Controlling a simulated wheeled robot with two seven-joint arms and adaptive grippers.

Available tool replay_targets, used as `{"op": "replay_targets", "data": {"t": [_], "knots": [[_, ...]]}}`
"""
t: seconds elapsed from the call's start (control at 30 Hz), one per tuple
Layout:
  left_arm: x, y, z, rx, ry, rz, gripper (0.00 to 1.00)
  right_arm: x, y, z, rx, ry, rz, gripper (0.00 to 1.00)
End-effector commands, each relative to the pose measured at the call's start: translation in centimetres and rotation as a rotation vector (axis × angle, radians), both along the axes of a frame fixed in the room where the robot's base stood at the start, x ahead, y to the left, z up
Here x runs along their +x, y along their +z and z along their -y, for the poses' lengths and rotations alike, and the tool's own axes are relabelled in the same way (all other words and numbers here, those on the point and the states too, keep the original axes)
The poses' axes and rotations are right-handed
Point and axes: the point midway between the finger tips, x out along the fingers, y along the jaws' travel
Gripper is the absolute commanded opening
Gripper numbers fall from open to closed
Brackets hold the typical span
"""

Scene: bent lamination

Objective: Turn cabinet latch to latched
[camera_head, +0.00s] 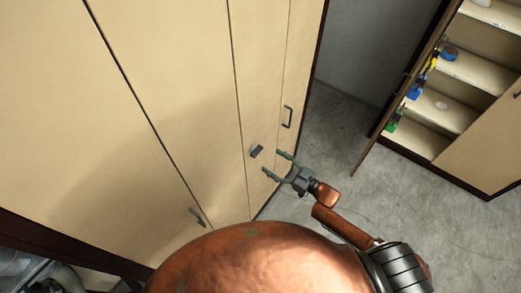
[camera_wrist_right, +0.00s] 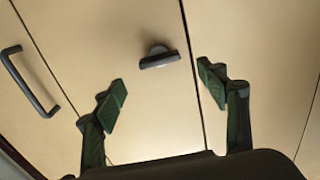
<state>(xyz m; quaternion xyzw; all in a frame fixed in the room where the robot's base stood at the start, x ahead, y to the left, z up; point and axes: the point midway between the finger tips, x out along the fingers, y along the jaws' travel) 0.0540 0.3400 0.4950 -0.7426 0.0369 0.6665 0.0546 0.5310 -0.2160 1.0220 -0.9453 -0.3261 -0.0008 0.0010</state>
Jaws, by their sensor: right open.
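The cabinet latch (camera_head: 256,151) is a small dark grey bar on a round base, mounted on the beige cabinet door (camera_head: 150,60). In the right wrist view the latch (camera_wrist_right: 159,59) lies nearly level, beside the seam between two door panels. My right gripper (camera_head: 274,162) is open and empty, with its fingers pointing at the door just right of and below the latch. In the wrist view its two green-padded fingertips (camera_wrist_right: 164,88) are spread apart, with the latch ahead between them and apart from them. My left gripper is not in view.
A dark door handle (camera_head: 288,116) is right of the latch, and another handle (camera_head: 197,217) is lower left. An open shelf cabinet (camera_head: 455,95) with several small items stands at the right, its door swung out. Grey floor (camera_head: 345,140) lies clear between the cabinets.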

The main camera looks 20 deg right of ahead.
Motion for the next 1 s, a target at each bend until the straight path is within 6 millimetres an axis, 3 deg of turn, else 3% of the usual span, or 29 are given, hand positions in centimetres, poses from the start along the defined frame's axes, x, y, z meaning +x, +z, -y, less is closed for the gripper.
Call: {"op": "replay_targets", "data": {"t": [0.3,0.5,0.83,1.0], "knots": [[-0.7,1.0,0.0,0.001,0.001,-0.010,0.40,3.9,0.1,-3.0,0.000,0.000,0.002,0.67],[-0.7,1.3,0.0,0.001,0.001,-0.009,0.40,5.5,0.0,-4.2,-0.001,-0.001,0.000,0.67],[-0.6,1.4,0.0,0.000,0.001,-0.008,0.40,5.7,-0.2,-4.4,-0.002,-0.002,-0.001,0.67],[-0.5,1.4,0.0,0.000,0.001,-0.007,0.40,5.7,-0.1,-4.4,-0.002,-0.002,-0.001,0.56]]}}
